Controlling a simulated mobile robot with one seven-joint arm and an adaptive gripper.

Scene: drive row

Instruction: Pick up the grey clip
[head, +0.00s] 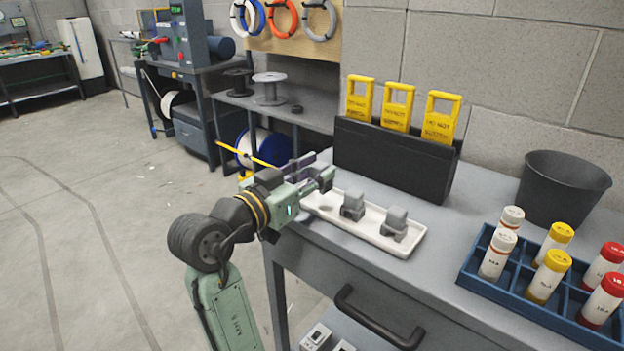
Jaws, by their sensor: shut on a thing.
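My gripper (322,177) is at the left end of a white tray (408,243), raised above it and over the bench's left edge. It is shut on a grey clip, which is mostly hidden by the fingers; only small greyish parts show between them. Two more grey clips stand in the tray, apart from my gripper: one near the middle (353,206) and one toward the right end (395,224). The left end of the tray is bare, with a round dip showing.
Behind the tray stands a black holder (390,160) with three yellow tags. A dark bin (563,188) and a blue rack (475,262) of capped tubes are on the right. The bench (440,275) is clear between tray and rack. A black handle (378,322) juts from its front.

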